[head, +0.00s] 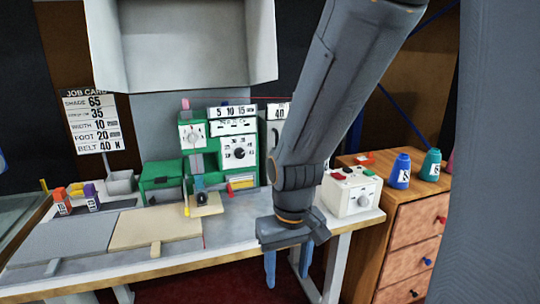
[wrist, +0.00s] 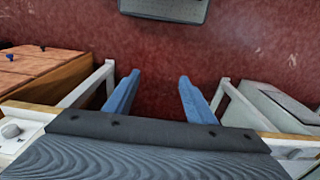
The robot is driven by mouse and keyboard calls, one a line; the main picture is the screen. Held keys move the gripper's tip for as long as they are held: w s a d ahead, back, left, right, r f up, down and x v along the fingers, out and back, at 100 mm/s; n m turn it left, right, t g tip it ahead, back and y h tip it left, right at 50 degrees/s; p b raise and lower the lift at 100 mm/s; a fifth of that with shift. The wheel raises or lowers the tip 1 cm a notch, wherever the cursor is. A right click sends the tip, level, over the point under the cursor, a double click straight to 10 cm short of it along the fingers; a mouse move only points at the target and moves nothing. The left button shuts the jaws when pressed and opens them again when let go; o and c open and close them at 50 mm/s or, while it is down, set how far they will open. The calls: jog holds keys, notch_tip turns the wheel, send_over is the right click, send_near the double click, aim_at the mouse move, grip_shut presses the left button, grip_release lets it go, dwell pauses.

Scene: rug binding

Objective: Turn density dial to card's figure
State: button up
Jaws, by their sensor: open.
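The job card (head: 92,122) stands at the left behind the bench in the head view. Its rows read shade 65, a blurred second row 35, width 10, foot 20 and belt 40. The green machine (head: 160,172) carries a white panel with a dark-knobbed dial (head: 239,153) and a smaller dial (head: 194,135). Their lettering is too small to tell which is density. My gripper (head: 288,264) hangs fingers down in front of the bench, well apart from the dials. In the wrist view, its blue fingers (wrist: 158,88) are spread with nothing between them.
A white control box (head: 350,196) with a knob stands right of my arm. The bench's front edge (head: 150,262) lies behind my fingers. Red floor (wrist: 230,50) is below.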

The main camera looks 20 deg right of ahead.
jog(key=w+d+t+p, duration=0.1)
jog(key=w+t+p, duration=0.45)
jog(key=w, duration=1.85)
jog(key=t, duration=1.2)
send_near(241, 155)
jog(key=shift+w+a+p, duration=0.1)
jog(key=shift+w+p, duration=1)
jog(key=shift+w, duration=3)
jog(key=c, duration=1)
